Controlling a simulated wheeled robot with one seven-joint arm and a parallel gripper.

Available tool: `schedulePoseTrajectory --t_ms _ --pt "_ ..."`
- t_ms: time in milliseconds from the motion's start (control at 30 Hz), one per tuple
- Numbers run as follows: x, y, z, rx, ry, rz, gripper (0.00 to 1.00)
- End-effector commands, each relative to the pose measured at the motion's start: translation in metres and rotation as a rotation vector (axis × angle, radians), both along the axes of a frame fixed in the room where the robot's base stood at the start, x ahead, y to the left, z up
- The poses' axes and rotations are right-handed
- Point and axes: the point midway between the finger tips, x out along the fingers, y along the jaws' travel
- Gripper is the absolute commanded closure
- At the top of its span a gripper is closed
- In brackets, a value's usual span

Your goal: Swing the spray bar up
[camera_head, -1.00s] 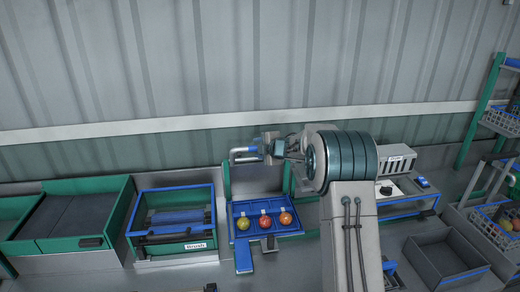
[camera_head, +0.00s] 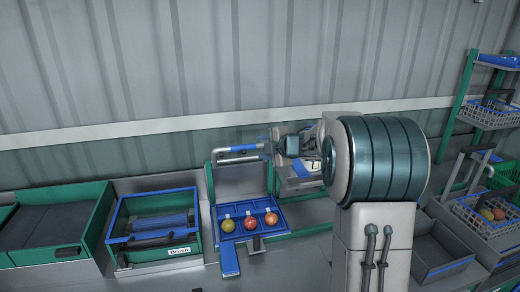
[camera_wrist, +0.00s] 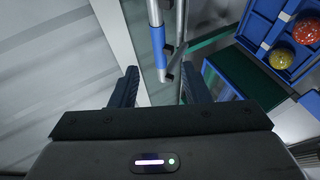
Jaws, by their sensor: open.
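The spray bar (camera_head: 237,153) is a grey pipe with a blue sleeve, lying roughly level above the back of a blue tray. In the wrist view its blue sleeve (camera_wrist: 158,45) runs toward me, its near end between the line of the two fingertips. My gripper (camera_head: 270,146) is at the right end of the bar in the head view. My gripper also shows in the wrist view (camera_wrist: 160,78) with its dark fingers apart and nothing held. I cannot tell whether a finger touches the bar.
The blue tray (camera_head: 278,228) holds a yellowish, an orange and a red tomato. A green and blue brush unit (camera_head: 181,250) and a belt (camera_head: 45,228) stand to the left. A grey crate (camera_head: 440,262) and wire baskets (camera_head: 490,117) are at the right. The corrugated wall is close behind.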

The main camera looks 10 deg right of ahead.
Motion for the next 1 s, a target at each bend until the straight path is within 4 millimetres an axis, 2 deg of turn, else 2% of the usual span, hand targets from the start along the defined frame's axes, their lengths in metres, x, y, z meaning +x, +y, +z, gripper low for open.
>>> schedulePoseTrajectory --t_ms 267,400,433,567,733,900,1000 --pt "-0.001 -0.001 0.001 0.000 0.000 0.000 0.58" --pt "-0.002 0.006 -0.005 0.029 0.000 0.000 0.97" --pt "-0.002 0.010 -0.008 0.050 0.000 0.000 1.00" --pt "-0.007 0.037 -0.026 0.217 -0.004 -0.009 1.00" --pt "-0.017 0.076 -0.046 0.541 -0.027 -0.042 1.00" --pt "-0.028 0.095 -0.061 0.854 -0.071 -0.096 1.00" --pt "-0.036 0.097 -0.073 1.030 -0.108 -0.141 1.00"
